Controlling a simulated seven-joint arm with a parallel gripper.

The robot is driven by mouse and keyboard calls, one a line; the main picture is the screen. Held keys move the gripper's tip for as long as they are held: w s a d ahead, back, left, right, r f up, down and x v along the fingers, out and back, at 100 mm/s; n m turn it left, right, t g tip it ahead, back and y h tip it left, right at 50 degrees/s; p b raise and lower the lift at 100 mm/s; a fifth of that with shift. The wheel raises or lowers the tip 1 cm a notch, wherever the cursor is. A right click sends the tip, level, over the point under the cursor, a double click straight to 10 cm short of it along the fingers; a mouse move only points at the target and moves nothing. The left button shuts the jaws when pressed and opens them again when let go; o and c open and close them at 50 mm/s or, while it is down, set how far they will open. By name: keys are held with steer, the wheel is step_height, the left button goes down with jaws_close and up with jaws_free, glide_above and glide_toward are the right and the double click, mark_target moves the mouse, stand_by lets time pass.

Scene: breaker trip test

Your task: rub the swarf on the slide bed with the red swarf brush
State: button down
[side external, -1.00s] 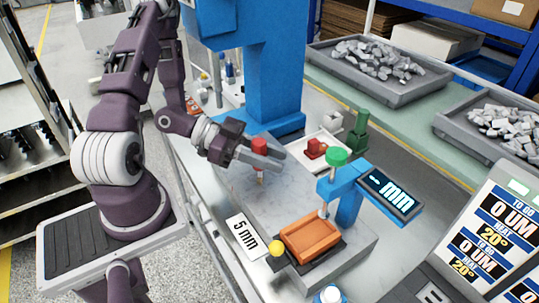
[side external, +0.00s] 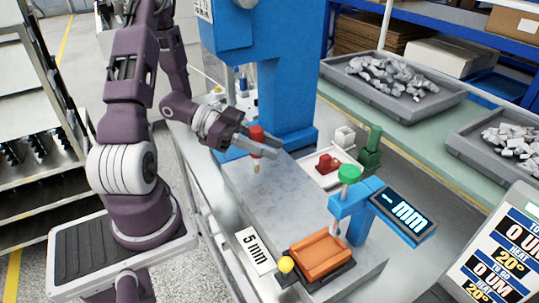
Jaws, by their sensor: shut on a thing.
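My gripper (side external: 262,147) is shut on the red swarf brush (side external: 257,133). The brush is held upright, red handle at the top and a pale tip pointing down. The tip is over the far left part of the grey slide bed (side external: 290,200); I cannot tell whether it touches the surface. The bed looks mottled, and I cannot make out distinct swarf on it. The fingers partly hide the brush's middle.
An orange block (side external: 322,255) sits in a black holder at the bed's near end, by a yellow knob (side external: 286,264). A blue gauge stand with a green knob (side external: 349,174) rises beside it. A white tray (side external: 318,178) lies behind. A blue column (side external: 287,95) stands close behind my gripper.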

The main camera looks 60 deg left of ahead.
step_height(320, 180, up, 5)
stand_by(0.5)
stand_by(0.3)
